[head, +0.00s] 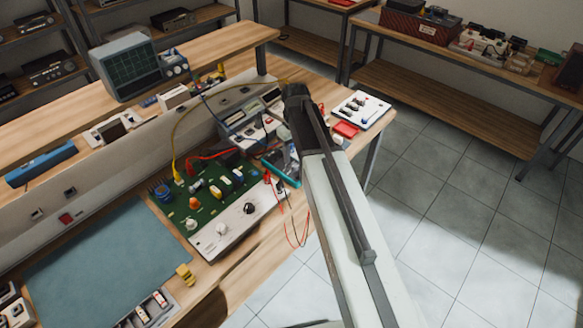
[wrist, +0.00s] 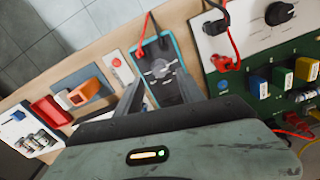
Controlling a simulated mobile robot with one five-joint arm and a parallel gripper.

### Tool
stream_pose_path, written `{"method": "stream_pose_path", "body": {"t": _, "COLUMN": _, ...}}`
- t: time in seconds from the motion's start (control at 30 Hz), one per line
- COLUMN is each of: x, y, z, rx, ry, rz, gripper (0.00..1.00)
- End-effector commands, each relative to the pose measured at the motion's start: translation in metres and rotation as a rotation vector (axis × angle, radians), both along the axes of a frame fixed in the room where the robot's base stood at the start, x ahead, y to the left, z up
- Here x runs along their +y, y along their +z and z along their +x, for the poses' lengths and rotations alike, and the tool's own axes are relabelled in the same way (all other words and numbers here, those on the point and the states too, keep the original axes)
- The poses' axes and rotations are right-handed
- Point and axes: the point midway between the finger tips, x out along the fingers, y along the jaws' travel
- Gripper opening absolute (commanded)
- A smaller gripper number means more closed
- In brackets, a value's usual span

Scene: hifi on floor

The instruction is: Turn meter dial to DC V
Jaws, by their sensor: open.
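The meter is a dark unit with a teal edge. In the wrist view the meter (wrist: 163,58) lies on the bench with its dial (wrist: 160,70) near its middle; the dial's markings are too small to read. My gripper (wrist: 160,78) is open, with one dark finger on each side of the dial as seen from the wrist. I cannot tell whether the fingers touch the meter. In the head view my arm partly covers the meter (head: 287,174), and my fingers are not clear there.
A green circuit board (head: 205,193) with a white knob panel (head: 222,228) sits beside the meter. A red lead (wrist: 233,42) hangs near that panel. A red tray (wrist: 50,111) and an orange block (wrist: 85,93) lie on the other side. Floor tiles (head: 440,200) are clear beyond the bench edge.

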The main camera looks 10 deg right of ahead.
Motion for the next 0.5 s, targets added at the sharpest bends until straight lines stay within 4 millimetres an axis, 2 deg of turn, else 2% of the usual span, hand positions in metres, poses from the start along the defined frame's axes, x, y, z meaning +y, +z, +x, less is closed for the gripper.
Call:
{"method": "stream_pose_path", "body": {"t": 0.03, "x": 0.000, "y": -0.019, "z": 0.000, "rx": 0.000, "ry": 0.000, "rz": 0.000, "gripper": 0.46}}
{"method": "stream_pose_path", "body": {"t": 0.2, "x": 0.001, "y": -0.047, "z": 0.000, "rx": 0.000, "ry": 0.000, "rz": 0.000, "gripper": 0.46}}
{"method": "stream_pose_path", "body": {"t": 0.3, "x": 0.001, "y": -0.054, "z": 0.000, "rx": 0.000, "ry": 0.000, "rz": 0.000, "gripper": 0.46}}
{"method": "stream_pose_path", "body": {"t": 0.5, "x": 0.001, "y": -0.051, "z": 0.000, "rx": 0.000, "ry": 0.000, "rz": 0.000, "gripper": 0.46}}
